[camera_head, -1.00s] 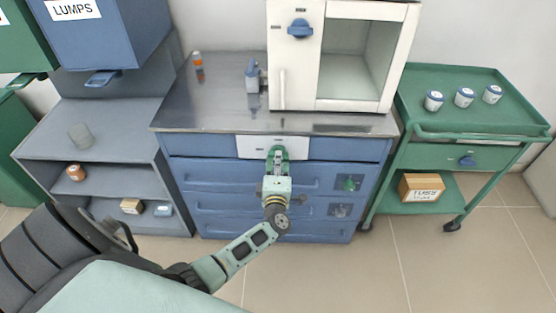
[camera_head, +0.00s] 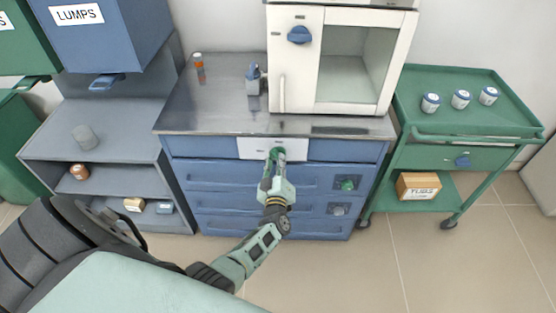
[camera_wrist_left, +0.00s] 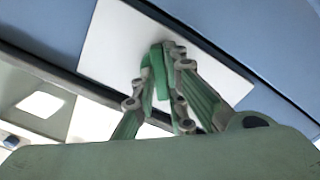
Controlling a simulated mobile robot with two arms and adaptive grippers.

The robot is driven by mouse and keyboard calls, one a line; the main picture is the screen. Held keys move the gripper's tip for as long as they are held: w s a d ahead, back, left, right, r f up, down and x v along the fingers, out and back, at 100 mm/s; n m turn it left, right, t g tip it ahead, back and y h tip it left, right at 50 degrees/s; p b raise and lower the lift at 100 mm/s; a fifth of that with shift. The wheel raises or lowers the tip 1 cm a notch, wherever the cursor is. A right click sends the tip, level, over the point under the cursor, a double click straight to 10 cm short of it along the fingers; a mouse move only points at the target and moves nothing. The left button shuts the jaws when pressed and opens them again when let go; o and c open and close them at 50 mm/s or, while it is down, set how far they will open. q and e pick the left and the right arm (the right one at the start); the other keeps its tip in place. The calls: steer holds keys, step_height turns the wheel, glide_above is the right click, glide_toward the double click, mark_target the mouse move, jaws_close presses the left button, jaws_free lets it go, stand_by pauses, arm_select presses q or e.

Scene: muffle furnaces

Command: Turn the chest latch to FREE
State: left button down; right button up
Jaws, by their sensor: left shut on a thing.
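The blue drawer chest (camera_head: 225,172) stands in the middle with a white latch plate (camera_head: 250,150) at its top front edge. My left gripper (camera_head: 277,156) reaches up to this plate, its fingers shut on the green latch handle (camera_head: 278,150). In the left wrist view the handle (camera_wrist_left: 161,78) shows as a green bar between the fingertips (camera_wrist_left: 165,68), in front of the white plate (camera_wrist_left: 112,50). The plate looks slanted in that view. The plate's small lettering is too small to read. My right gripper is not in view.
A white furnace (camera_head: 292,75) stands on the metal top, with a blue-grey bottle (camera_head: 253,85) beside it. A green cart (camera_head: 480,135) stands right; grey shelves (camera_head: 120,125) stand left.

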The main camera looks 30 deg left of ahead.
arm_select(q)
steer(key=shift+m+p, duration=0.65)
steer(key=shift+m, duration=2.95)
steer(key=shift+f, duration=0.1)
steer(key=c, duration=1.8)
jaws_free()
steer(key=v, duration=0.7)
steer(key=shift+s, duration=0.3)
steer(key=shift+d, duration=0.1)
